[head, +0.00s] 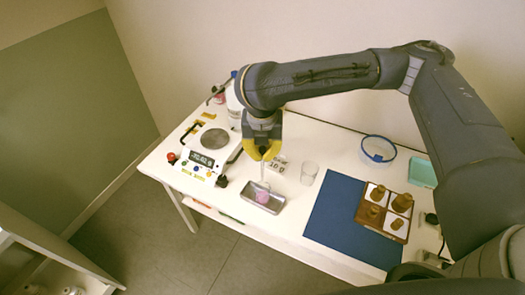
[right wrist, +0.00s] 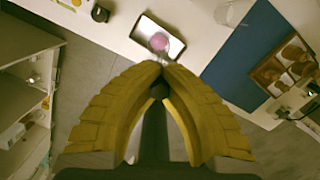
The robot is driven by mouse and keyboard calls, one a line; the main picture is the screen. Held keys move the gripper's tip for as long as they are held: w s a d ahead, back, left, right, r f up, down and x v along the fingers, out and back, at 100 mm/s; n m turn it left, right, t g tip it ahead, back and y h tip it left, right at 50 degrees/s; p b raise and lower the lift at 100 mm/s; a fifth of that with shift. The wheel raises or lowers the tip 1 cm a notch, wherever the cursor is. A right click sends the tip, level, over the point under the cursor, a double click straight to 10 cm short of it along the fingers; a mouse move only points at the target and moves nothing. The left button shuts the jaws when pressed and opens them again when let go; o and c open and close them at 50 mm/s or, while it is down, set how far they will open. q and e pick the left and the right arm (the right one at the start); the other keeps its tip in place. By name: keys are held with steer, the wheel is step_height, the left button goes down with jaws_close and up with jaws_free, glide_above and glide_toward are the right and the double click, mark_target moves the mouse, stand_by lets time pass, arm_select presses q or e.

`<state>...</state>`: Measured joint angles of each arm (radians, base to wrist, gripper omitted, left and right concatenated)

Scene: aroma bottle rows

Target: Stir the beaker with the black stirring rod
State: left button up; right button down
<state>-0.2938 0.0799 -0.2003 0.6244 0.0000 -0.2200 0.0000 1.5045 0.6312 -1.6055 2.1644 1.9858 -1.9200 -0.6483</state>
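My right gripper (head: 262,157) has its yellow fingers together over a shallow metal tray (head: 277,209). In the right wrist view the fingertips (right wrist: 160,66) come together at a thin clear stem, which runs down to a round pink thing (head: 262,197) at the tray. The pink thing also shows in the right wrist view (right wrist: 159,42); I cannot tell if it touches the tray. A clear glass beaker (head: 309,173) stands upright right of the tray, apart from my gripper. I cannot make out the black stirring rod for certain. My left gripper is not in view.
A scale (head: 203,158) with a round plate stands at the left. A blue-rimmed clear bowl (head: 378,149) and a teal tray (head: 422,172) stand behind. The table's front edge is close.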

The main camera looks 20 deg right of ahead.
steer(key=shift+f, duration=5.6)
steer(key=shift+s+d, duration=0.1)
steer(key=shift+d, duration=0.05)
